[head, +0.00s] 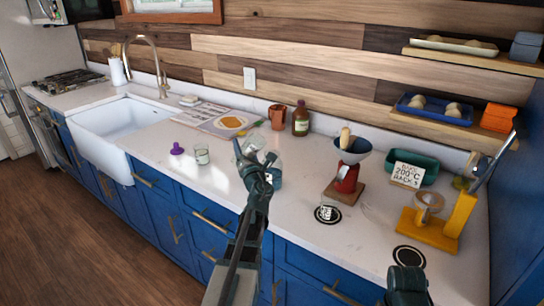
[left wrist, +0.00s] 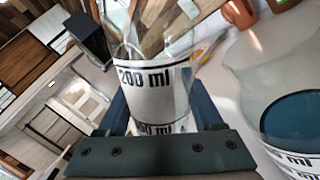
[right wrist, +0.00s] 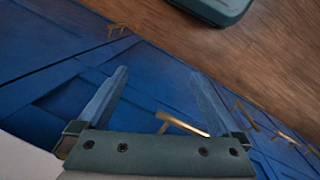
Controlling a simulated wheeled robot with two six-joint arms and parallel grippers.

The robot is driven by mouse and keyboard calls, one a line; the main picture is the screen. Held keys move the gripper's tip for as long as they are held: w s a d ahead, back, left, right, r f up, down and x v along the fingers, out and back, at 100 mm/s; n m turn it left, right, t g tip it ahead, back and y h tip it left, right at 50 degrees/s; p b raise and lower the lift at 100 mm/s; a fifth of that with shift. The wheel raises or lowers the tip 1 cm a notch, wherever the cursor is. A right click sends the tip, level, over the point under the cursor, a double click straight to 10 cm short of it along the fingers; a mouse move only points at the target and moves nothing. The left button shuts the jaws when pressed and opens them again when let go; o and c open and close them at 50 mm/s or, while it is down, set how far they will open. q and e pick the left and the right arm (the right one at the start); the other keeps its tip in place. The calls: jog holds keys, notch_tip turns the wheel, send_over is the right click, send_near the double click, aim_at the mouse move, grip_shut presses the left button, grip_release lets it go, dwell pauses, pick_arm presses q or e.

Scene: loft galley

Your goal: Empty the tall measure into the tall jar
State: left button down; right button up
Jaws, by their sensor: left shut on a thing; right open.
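My left gripper (head: 250,160) is shut on a clear measure marked 200 ml (left wrist: 155,85), held above the counter; it shows partly in the head view (head: 256,143). How much is in it I cannot tell. A wide clear jar (head: 275,178) stands behind and right of the gripper, partly hidden by it. In the left wrist view a wide clear vessel (left wrist: 255,75) with ml marks and dark blue-teal contents is close on the right, apparently this jar. My right gripper (right wrist: 165,95) is open and empty, low before the blue cabinet fronts; its arm shows in the head view.
A small glass (head: 201,154) and purple object (head: 177,149) stand to the left. A red grinder (head: 346,177), lettered card (head: 407,174) and yellow stand (head: 459,215) occupy the right. Front counter is mostly clear.

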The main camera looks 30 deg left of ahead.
pick_arm(q)
jog(key=f+n+b, duration=0.1)
jog(key=f+n, duration=0.1)
jog(key=n, duration=0.1)
jog(key=s+a+f+n+g+b, duration=0.1)
jog(key=f+n, duration=0.1)
jog(key=a+f+n+b, duration=0.1)
jog(key=f+n+b, duration=0.1)
jog(key=n, duration=0.1)
jog(key=shift+s+a+f+n+g+h, duration=0.1)
jog(key=shift+s+n+g+h, duration=0.2)
jog(key=shift+s+g, duration=0.1)
